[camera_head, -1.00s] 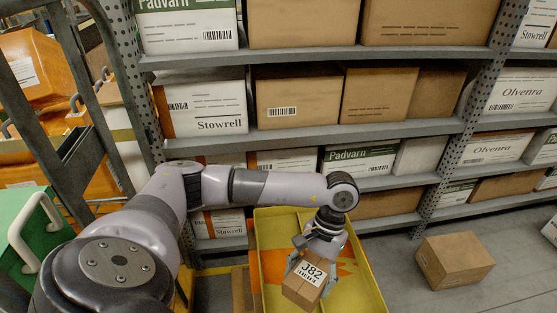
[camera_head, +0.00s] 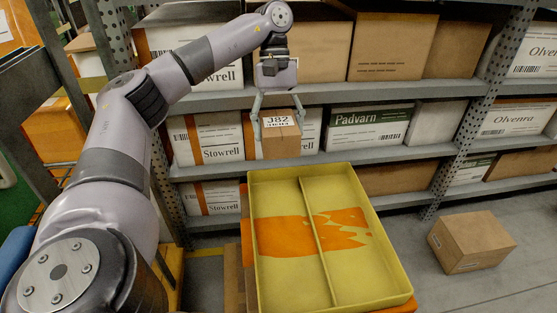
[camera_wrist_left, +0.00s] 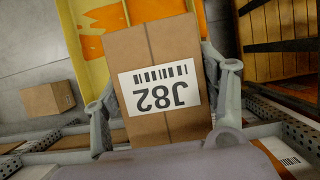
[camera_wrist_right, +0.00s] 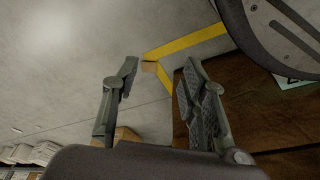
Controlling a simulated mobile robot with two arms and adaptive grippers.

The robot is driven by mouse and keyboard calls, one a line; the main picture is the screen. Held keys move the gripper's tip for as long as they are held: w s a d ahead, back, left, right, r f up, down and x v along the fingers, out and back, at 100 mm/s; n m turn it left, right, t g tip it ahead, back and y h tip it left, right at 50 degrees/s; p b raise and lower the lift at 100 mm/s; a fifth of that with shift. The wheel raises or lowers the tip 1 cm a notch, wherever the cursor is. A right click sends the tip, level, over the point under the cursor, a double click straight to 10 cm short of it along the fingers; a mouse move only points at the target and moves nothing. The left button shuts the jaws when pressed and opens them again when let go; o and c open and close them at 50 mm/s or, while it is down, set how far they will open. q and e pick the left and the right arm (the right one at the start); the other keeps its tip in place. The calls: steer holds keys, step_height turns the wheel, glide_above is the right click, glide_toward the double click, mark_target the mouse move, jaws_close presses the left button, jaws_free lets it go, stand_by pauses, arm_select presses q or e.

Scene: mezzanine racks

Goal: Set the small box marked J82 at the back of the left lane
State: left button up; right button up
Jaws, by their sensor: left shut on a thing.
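The small brown box marked J82 (camera_head: 281,138) hangs upright in my left gripper (camera_head: 277,117), in front of the shelves and above the far end of the yellow tray. In the left wrist view the box (camera_wrist_left: 158,60) sits between both fingers, its J82 label upside down. The yellow tray (camera_head: 398,278) has a divider (camera_head: 318,240) that splits it into a left lane (camera_head: 277,285) and a right lane (camera_head: 345,285). Both lanes look empty, with orange patches on the floor. My right gripper (camera_wrist_right: 165,95) shows only in its wrist view, with its fingers apart and nothing between them.
Shelves with boxes, such as a Padvarn box (camera_head: 368,128), stand behind the tray, close to my left gripper. A brown carton (camera_head: 470,242) lies on the grey floor at the right. The space above the tray is clear.

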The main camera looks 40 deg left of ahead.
arm_select(q)
step_height(320, 180, down, 4)
steer(key=b, duration=0.2)
steer(key=shift+f+b, duration=0.25)
steer(key=shift+b, duration=0.05)
arm_select(e)
step_height(320, 180, up, 16)
steer(key=t+b, duration=0.1)
steer(key=b, duration=0.2)
arm_select(q)
step_height(320, 180, down, 10)
steer(key=shift+r+b, duration=0.1)
steer(key=shift+b, duration=0.65)
step_height(320, 180, down, 4)
steer(key=shift+f+b, duration=0.1)
steer(key=shift+b, duration=0.35)
arm_select(e)
steer(key=w+a+r+t+y, duration=0.1)
steer(key=w+a+t, duration=0.1)
steer(key=w+t, duration=0.2)
steer(key=w, duration=0.3)
steer(key=shift+w, duration=0.25)
steer(key=shift+r, duration=0.1)
